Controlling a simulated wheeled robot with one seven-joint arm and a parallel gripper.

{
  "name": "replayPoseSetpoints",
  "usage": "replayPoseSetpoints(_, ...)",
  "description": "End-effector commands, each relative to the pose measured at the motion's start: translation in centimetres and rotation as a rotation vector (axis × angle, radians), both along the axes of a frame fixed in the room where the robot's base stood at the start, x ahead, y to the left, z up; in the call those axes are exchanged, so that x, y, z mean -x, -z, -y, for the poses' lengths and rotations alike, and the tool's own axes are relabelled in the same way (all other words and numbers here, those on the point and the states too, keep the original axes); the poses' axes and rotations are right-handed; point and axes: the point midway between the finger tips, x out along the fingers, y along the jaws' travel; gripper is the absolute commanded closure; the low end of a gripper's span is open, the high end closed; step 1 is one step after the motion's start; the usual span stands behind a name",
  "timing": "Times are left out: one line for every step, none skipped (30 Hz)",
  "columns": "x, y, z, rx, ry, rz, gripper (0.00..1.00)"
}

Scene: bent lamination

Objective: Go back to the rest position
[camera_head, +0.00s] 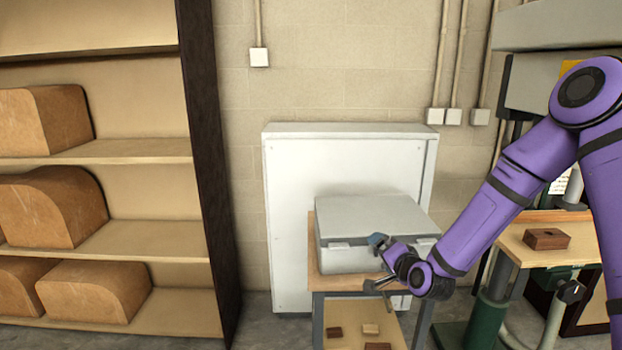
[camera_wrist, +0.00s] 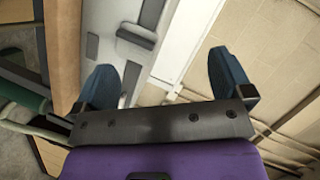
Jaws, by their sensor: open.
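My purple arm comes in from the right in the head view. My gripper (camera_head: 377,262) is in front of the grey case, near its front face; I cannot tell if it touches. In the wrist view my gripper (camera_wrist: 165,85) shows two blue fingers spread wide apart with nothing between them. The grey case (camera_head: 365,222) is closed and lies on a small wooden-topped stand (camera_head: 315,270). Part of the case's front is hidden behind my gripper. The case also shows beyond the fingers in the wrist view (camera_wrist: 130,55).
A shelf unit (camera_head: 95,155) with large brown blocks stands at the left. A white cabinet (camera_head: 290,190) is against the wall behind the stand. Small wood pieces (camera_head: 370,329) lie on the stand's lower shelf. A green-based machine (camera_head: 490,315) with a brown block (camera_head: 546,238) is at the right.

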Motion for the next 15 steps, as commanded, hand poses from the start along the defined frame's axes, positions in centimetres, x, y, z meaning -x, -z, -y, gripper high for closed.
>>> replayPoseSetpoints(0.2,-1.1,0.0,0.054,-0.023,-0.009,0.02)
replayPoseSetpoints(0.4,-1.5,0.1,0.087,-0.036,-0.019,0.02)
replayPoseSetpoints(0.6,-2.1,0.3,0.129,-0.051,-0.031,0.02)
replayPoseSetpoints(0.8,-2.6,0.4,0.160,-0.064,-0.041,0.02)
replayPoseSetpoints(1.0,-3.1,0.5,0.192,-0.075,-0.050,0.02)
replayPoseSetpoints(1.3,-3.7,0.7,0.233,-0.088,-0.064,0.02)
replayPoseSetpoints(1.5,-4.2,0.8,0.264,-0.098,-0.074,0.02)
replayPoseSetpoints(1.8,-4.8,1.0,0.294,-0.108,-0.084,0.02)
replayPoseSetpoints(2.2,-5.4,1.2,0.333,-0.120,-0.097,0.02)
replayPoseSetpoints(2.5,-6.0,1.4,0.362,-0.128,-0.107,0.02)
replayPoseSetpoints(2.8,-6.5,1.6,0.390,-0.135,-0.118,0.02)
replayPoseSetpoints(3.3,-7.2,1.8,0.427,-0.145,-0.131,0.02)
replayPoseSetpoints(3.6,-7.8,2.0,0.454,-0.152,-0.142,0.02)
replayPoseSetpoints(4.0,-8.4,2.2,0.480,-0.157,-0.152,0.02)
replayPoseSetpoints(4.5,-9.1,2.5,0.515,-0.164,-0.166,0.02)
